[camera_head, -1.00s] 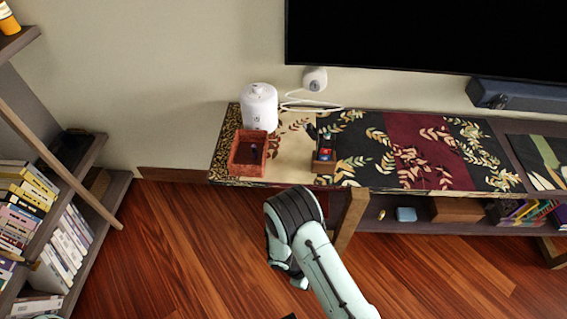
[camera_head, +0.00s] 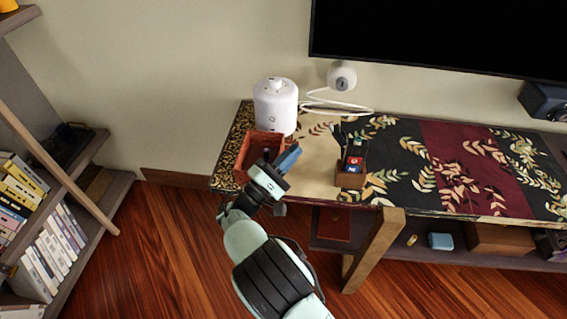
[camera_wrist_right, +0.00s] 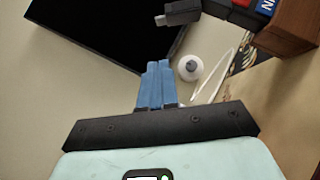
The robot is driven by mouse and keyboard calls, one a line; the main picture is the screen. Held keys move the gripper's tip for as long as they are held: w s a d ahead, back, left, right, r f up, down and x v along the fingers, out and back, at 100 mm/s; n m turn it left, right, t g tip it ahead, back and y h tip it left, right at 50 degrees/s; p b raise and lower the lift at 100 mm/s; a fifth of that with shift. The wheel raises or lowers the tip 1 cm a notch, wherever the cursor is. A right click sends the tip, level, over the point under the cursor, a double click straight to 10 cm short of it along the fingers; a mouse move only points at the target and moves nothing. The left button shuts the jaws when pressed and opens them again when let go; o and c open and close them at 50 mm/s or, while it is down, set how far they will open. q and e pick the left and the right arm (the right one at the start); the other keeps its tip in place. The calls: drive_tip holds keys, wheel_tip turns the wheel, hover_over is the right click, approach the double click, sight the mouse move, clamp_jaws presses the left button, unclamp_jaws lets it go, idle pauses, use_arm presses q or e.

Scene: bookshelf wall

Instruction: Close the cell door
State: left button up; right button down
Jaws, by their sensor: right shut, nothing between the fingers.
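No cell door is clearly identifiable. Under the cabinet's left end, the head view shows a dark reddish panel (camera_head: 333,224) beside the light wooden leg (camera_head: 373,245); I cannot tell whether it is a door. My right gripper (camera_head: 288,159) has blue fingers, shut and empty. In the head view it overlaps the reddish-brown open box (camera_head: 247,155) at the cabinet top's left end; contact cannot be told. In the wrist view the closed fingers (camera_wrist_right: 157,84) point toward the wall and the black screen. My left gripper is out of view.
On the patterned cabinet top (camera_head: 390,140) stand a white canister (camera_head: 276,104), a white round camera (camera_head: 342,75) with a cable, and a small wooden pen box (camera_head: 350,180). A blue item (camera_head: 441,240) lies on the lower shelf. A bookshelf (camera_head: 118,190) stands left; bare floor (camera_head: 165,235) lies between.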

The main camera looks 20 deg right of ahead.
sight(338, 133)
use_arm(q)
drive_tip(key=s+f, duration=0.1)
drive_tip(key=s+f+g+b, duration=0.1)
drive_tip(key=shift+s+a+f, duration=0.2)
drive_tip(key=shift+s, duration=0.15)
use_arm(e)
drive_tip(key=d+r, duration=0.4)
drive_tip(key=d, duration=0.2)
drive_tip(key=shift+s+d, duration=0.15)
drive_tip(key=shift+d, duration=0.2)
